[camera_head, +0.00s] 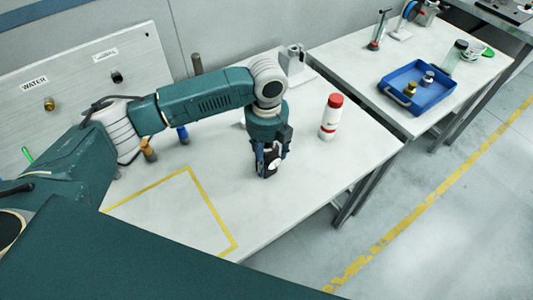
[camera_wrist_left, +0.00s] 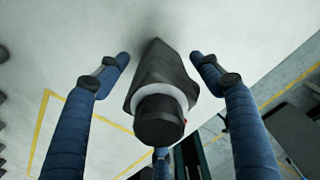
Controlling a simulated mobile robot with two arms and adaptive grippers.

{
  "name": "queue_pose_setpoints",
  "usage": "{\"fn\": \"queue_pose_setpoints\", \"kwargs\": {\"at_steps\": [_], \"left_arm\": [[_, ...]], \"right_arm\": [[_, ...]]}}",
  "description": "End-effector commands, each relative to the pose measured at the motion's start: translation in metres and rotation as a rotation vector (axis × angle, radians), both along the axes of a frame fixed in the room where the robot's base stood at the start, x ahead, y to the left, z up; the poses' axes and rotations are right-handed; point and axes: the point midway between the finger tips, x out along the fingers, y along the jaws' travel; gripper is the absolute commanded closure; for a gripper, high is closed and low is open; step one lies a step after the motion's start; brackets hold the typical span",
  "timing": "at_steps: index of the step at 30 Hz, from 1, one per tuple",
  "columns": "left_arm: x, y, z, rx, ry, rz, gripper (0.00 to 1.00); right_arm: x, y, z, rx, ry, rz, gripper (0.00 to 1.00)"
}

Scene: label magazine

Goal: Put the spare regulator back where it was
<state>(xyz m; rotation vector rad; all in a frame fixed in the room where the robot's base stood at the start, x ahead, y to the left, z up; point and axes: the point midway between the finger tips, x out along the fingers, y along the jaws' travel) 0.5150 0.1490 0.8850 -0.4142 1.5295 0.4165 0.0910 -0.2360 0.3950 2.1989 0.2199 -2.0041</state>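My left gripper (camera_head: 268,172) hangs over the front part of the near table, right of the yellow corner marking. In the left wrist view its blue fingers (camera_wrist_left: 160,60) are spread. A dark piece with a black round top and a white ring (camera_wrist_left: 158,128) stands between them, with gaps to the two side fingers. It shows small and dark at the fingertips in the head view; I cannot tell whether it is the spare regulator. My right gripper is out of view.
A red-capped white bottle (camera_head: 331,117) stands right of the gripper. A wall panel (camera_head: 85,85) carries a WATER label, a brass fitting (camera_head: 48,104) and a black knob (camera_head: 117,77). The yellow-marked area (camera_head: 180,215) is clear. A gap separates the tables.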

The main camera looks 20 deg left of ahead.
Motion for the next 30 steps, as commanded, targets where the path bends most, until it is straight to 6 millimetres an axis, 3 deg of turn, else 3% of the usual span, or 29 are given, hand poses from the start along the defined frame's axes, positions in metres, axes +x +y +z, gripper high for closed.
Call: {"fn": "queue_pose_setpoints", "kwargs": {"at_steps": [6,10,21,30], "left_arm": [[0.0,0.0,0.002,0.001,-0.001,0.0,0.35],[0.001,0.0,0.013,-0.002,-0.003,0.0,0.35],[0.002,-0.001,0.089,-0.001,-0.005,0.001,0.35],[0.001,-0.001,0.122,-0.001,-0.001,0.001,0.35]], "right_arm": [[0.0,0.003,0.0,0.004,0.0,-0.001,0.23],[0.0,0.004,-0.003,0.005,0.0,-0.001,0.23],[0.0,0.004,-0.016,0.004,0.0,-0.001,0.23],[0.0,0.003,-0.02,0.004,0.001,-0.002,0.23]]}}
